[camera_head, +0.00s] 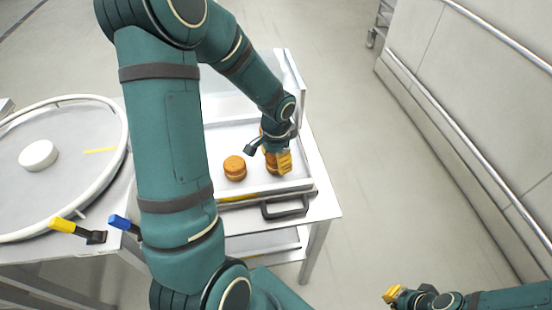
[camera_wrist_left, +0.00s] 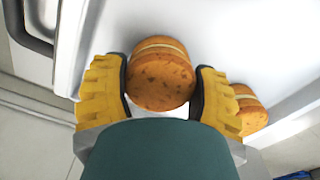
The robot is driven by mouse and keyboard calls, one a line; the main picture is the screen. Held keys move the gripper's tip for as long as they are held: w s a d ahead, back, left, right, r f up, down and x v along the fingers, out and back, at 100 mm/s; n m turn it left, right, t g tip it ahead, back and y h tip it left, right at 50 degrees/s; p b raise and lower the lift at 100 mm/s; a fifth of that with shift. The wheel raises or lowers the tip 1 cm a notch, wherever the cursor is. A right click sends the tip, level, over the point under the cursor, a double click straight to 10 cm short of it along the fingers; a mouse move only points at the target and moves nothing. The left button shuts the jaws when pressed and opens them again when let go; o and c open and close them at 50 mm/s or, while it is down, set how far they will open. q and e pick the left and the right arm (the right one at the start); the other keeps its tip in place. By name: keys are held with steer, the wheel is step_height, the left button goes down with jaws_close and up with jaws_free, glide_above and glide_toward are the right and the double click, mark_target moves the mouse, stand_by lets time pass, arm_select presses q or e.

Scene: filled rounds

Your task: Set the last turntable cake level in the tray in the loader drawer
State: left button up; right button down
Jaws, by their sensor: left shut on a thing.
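My left gripper (camera_head: 277,163) is low over the white tray (camera_head: 215,140) in the open loader drawer, near its front right corner. It is shut on an orange-brown layered cake (camera_head: 270,165). In the left wrist view this cake (camera_wrist_left: 162,78) sits between the two yellow fingers, its pale filling line showing. I cannot tell whether it touches the tray floor.
The round turntable (camera_head: 85,190) at the left shows only a white hub (camera_head: 38,155) and a yellow stripe. A yellow lever (camera_head: 62,225) and a blue lever (camera_head: 122,223) stand at its front. The drawer has a dark handle (camera_head: 285,207). My left arm hides part of the tray.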

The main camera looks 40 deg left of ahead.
arm_select(q)
steer(key=shift+f, duration=0.15)
steer(key=o, duration=0.8)
steer(key=shift+c, duration=0.2)
steer(key=shift+r, duration=0.5)
step_height(320, 180, up, 11)
steer(key=p, duration=0.3)
steer(key=shift+r, duration=0.2)
